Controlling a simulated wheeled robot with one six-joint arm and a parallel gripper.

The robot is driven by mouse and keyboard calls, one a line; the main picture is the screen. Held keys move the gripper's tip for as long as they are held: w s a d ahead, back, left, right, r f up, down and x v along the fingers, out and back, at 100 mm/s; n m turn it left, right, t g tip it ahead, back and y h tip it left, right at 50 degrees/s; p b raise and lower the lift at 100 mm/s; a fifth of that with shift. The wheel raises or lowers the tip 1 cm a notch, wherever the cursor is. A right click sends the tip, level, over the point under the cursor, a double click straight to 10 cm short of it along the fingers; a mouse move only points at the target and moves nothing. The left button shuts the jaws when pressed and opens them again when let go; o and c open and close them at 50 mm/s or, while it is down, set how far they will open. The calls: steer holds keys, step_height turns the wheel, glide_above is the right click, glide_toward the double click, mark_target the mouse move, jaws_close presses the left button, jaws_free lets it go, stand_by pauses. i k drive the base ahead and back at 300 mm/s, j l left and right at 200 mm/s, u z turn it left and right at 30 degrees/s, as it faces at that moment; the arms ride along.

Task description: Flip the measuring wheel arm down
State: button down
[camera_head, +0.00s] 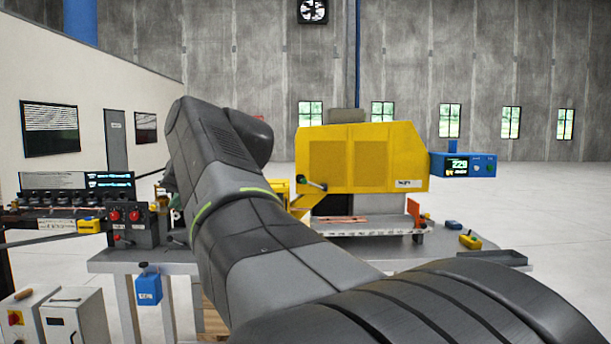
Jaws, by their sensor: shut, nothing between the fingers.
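My dark grey arm crosses the middle of the view from the bottom right to the upper left. Its end is turned away, and my gripper is hidden behind it. I cannot pick out the measuring wheel arm for certain. A small dark lever (311,184) with a rounded end sticks out at the left side of the yellow machine housing (363,158). Small machine parts (168,188) show just left of my arm, too small to tell apart. Copper-coloured pieces (340,219) lie below the yellow housing.
The grey bench (123,262) carries the machine. A dark control box (125,222) with red knobs stands left of my arm. A blue display box (470,165) juts out at the right. White cabinets (75,318) stand at the lower left. The floor behind is clear.

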mark_target(300, 178)
steer(key=i+z, duration=0.2)
steer(key=i, duration=0.3)
steer(key=i+j+z, duration=0.2)
steer(key=i, duration=0.3)
steer(key=i+z, duration=0.2)
steer(key=i, duration=0.3)
steer(key=i+j+z, duration=0.2)
steer(key=i, duration=0.25)
steer(key=i+j+z, duration=0.2)
steer(key=i+j, duration=0.2)
steer(key=i, duration=0.05)
